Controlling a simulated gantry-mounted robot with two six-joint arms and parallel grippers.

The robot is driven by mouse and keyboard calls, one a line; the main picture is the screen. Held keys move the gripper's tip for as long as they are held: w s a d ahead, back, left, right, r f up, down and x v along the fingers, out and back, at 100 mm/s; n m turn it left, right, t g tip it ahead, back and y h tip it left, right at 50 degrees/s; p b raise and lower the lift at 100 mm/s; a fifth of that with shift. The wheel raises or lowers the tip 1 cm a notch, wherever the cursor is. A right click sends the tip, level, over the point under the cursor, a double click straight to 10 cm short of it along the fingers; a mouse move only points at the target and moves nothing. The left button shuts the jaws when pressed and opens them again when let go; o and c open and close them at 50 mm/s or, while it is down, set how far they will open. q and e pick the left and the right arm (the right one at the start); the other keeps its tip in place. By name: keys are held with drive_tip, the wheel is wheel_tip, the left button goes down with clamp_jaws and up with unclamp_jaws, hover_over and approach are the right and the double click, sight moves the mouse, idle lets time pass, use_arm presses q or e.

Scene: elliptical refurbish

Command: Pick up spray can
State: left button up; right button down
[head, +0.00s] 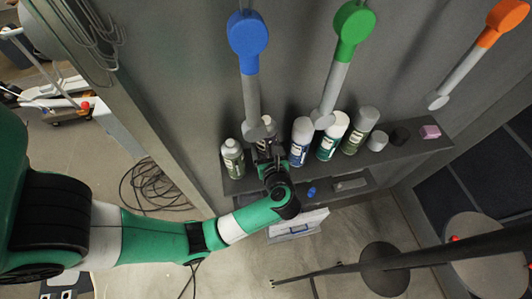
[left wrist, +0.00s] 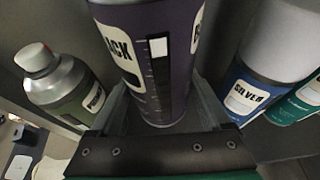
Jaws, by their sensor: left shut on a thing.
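A dark purple spray can (left wrist: 155,60) with a label ending in "ACK" stands between the fingers of my left gripper (left wrist: 160,112) in the left wrist view. The gripper is shut on it. In the head view my left gripper (head: 268,156) reaches the shelf from the front and partly hides this can (head: 265,144). The can's top is out of the wrist view. I cannot tell whether its base still touches the shelf. My right gripper is not in view.
A grey-green can (head: 233,158) stands close on the left. A blue "SILVER" can (head: 301,141), a teal can (head: 332,136) and an olive can (head: 361,131) stand to the right on the shelf (head: 408,150). Blue (head: 248,42), green (head: 354,30) and orange (head: 508,15) paddle-like objects hang above.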

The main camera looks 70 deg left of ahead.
use_arm(q)
drive_tip(key=s+d+b, duration=0.2)
drive_tip(key=d, duration=1.2)
drive_tip(key=shift+d+f, duration=0.15)
drive_tip(key=shift+d, duration=0.25)
drive_tip(key=p, duration=0.2)
drive_tip(key=d+r+p, duration=0.1)
drive_tip(key=shift+s+d+r+p, duration=0.25)
drive_tip(key=shift+d+r+p, duration=0.05)
drive_tip(key=shift+p, duration=0.1)
drive_tip(key=d+p, duration=0.2)
drive_tip(key=shift+f+p, duration=0.3)
drive_tip(key=shift+p, duration=0.1)
drive_tip(key=shift+s+d+f+p, duration=0.2)
drive_tip(key=shift+d+f+p, duration=0.15)
drive_tip(key=shift+p, duration=0.2)
drive_tip(key=shift+d+f, duration=0.15)
